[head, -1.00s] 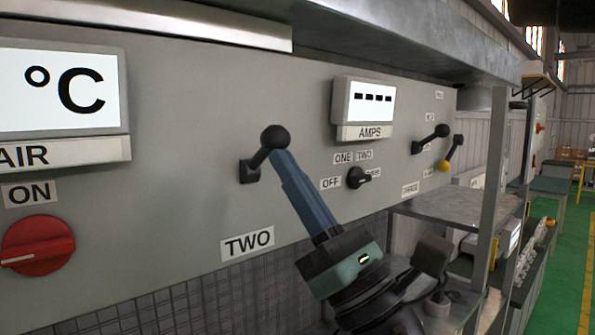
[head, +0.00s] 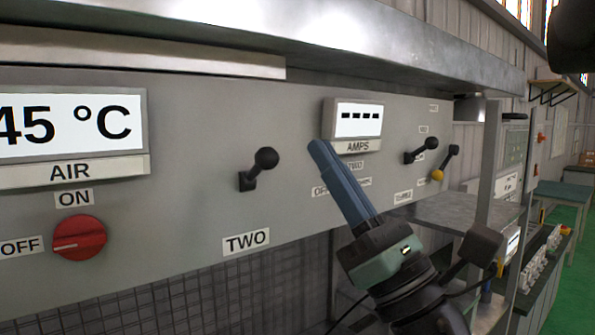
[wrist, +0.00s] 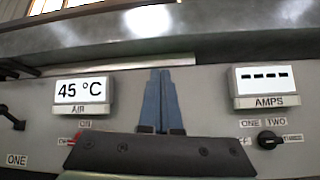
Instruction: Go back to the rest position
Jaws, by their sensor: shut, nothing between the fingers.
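My gripper (head: 318,148) is shut and empty in front of the grey control panel (head: 200,130). Its blue fingers point up and left in the head view, just below the AMPS display (head: 358,118). The black lever (head: 262,160) above the TWO label (head: 246,242) is to the left of the fingertips, apart from them. In the wrist view the shut fingers (wrist: 160,75) stand upright between the AIR display (wrist: 83,88), reading 45 °C, and the AMPS display (wrist: 264,79). My gripper hides the rotary selector below AMPS in the head view; this black selector (wrist: 271,140) shows in the wrist view.
A red knob (head: 79,238) sits at the left of the panel. A metal overhang (head: 300,35) runs above. A metal shelf (head: 455,210) lies to the right of my gripper.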

